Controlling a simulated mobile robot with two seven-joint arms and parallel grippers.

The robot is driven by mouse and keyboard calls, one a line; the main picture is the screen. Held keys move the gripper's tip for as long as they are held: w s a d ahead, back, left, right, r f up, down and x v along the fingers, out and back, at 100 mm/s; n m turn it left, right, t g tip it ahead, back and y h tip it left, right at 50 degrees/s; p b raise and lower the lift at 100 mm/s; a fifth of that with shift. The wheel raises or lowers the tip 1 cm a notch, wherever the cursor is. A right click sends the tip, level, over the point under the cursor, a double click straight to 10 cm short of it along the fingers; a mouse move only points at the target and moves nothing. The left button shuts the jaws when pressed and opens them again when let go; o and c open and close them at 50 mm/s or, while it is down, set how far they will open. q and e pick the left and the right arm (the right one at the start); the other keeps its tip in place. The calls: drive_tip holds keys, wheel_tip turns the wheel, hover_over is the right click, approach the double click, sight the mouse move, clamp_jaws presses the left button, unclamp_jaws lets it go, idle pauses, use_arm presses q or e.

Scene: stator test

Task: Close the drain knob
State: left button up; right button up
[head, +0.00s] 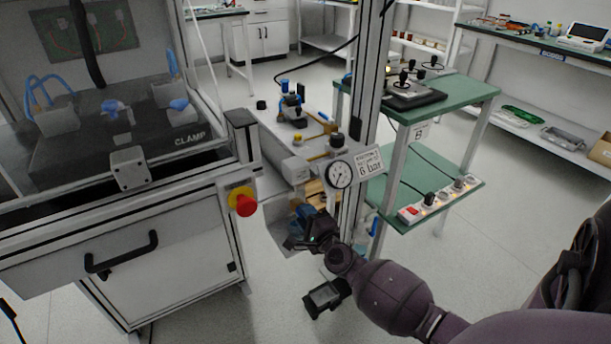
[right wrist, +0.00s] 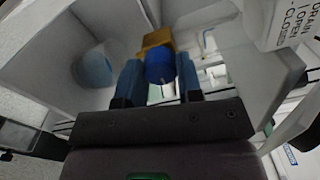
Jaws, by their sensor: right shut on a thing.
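The blue drain knob (right wrist: 160,68) sits on a brass-coloured fitting (right wrist: 157,40) in the right wrist view. My right gripper (right wrist: 158,73) has one finger on each side of the knob and is shut on it. In the head view my right gripper (head: 305,216) reaches in below the pressure gauge (head: 340,175), beside the metal post. There the knob cannot be told apart from the gripper. A label (right wrist: 288,22) reading "DRAIN", "OPEN" and "CLOSED" shows at the upper right of the wrist view. My left gripper is not in view.
A clamp test cabinet with a red stop button (head: 243,203) and a drawer handle (head: 121,255) stands left. A green-topped cart (head: 462,88) stands right of the post. Grey walls flank the knob closely in the wrist view, with a pale blue-grey round thing (right wrist: 93,70) to its left.

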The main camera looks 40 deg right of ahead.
drive_tip(key=shift+f, duration=0.1)
drive_tip(key=o, duration=0.9)
drive_tip(key=shift+s, duration=0.15)
use_arm(q)
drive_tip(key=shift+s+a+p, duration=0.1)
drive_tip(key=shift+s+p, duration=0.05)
drive_tip(key=shift+p, duration=0.4)
use_arm(e)
drive_tip(key=v, duration=1)
drive_tip(key=shift+s+a, duration=0.2)
drive_tip(key=shift+s, duration=0.05)
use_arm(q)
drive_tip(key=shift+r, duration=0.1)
use_arm(e)
drive_tip(key=shift+r, duration=0.2)
